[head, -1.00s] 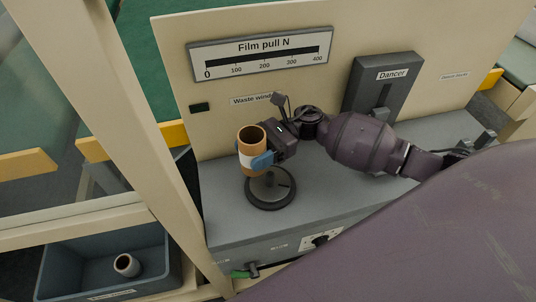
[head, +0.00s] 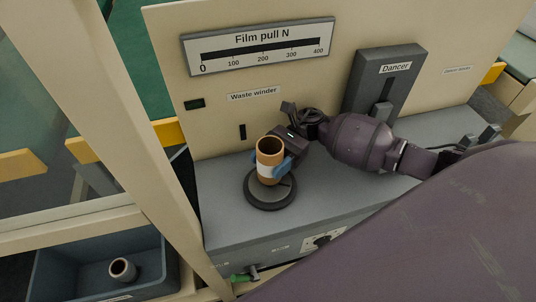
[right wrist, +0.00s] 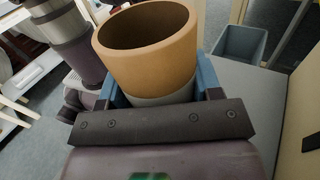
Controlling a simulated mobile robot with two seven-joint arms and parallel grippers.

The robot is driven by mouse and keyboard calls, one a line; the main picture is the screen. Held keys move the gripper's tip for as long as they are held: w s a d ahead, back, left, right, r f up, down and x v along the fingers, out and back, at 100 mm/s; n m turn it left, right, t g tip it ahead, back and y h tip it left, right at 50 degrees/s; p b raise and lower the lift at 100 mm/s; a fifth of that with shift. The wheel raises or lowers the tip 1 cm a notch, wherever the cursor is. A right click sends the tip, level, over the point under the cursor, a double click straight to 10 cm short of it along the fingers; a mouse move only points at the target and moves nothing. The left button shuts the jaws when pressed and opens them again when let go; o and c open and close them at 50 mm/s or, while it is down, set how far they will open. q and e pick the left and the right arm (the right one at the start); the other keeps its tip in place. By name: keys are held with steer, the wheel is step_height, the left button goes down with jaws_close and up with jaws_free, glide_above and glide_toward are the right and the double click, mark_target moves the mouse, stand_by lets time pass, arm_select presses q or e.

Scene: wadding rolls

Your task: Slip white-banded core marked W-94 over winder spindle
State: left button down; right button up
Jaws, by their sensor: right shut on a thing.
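The white-banded core (head: 268,160) is a brown, open-topped tube, upright, with a white band low on its side. My right gripper (head: 282,168) is shut on it, its blue fingers on either side of the band; the core also shows large in the right wrist view (right wrist: 150,55). The core stands over the dark round base (head: 270,203) of the waste winder. The spindle is hidden, so I cannot tell whether the core is around it or resting on the base. The W-94 marking cannot be read. My left gripper is not in view.
A panel with a film pull scale (head: 260,47) rises behind the grey bench (head: 235,228). The dancer unit (head: 385,80) stands to the right. A blue-grey bin (head: 60,278) at lower left holds another core (head: 122,270). A cream post (head: 120,130) is left of the bench.

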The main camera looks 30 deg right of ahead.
mark_target(270, 170)
step_height(270, 170, down, 2)
steer(key=shift+f+b, duration=0.1)
steer(key=shift+b, duration=0.2)
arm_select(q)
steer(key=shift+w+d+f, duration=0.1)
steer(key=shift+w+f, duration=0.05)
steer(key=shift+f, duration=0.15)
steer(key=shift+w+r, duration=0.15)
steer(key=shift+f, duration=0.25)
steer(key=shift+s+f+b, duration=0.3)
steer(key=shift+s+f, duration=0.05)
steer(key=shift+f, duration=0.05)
arm_select(e)
steer(key=shift+d, duration=0.1)
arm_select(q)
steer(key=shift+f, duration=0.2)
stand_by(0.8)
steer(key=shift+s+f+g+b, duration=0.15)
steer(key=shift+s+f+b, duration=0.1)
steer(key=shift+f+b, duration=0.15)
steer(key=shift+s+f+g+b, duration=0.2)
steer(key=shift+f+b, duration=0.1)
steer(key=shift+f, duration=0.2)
arm_select(e)
steer(key=shift+f, duration=0.65)
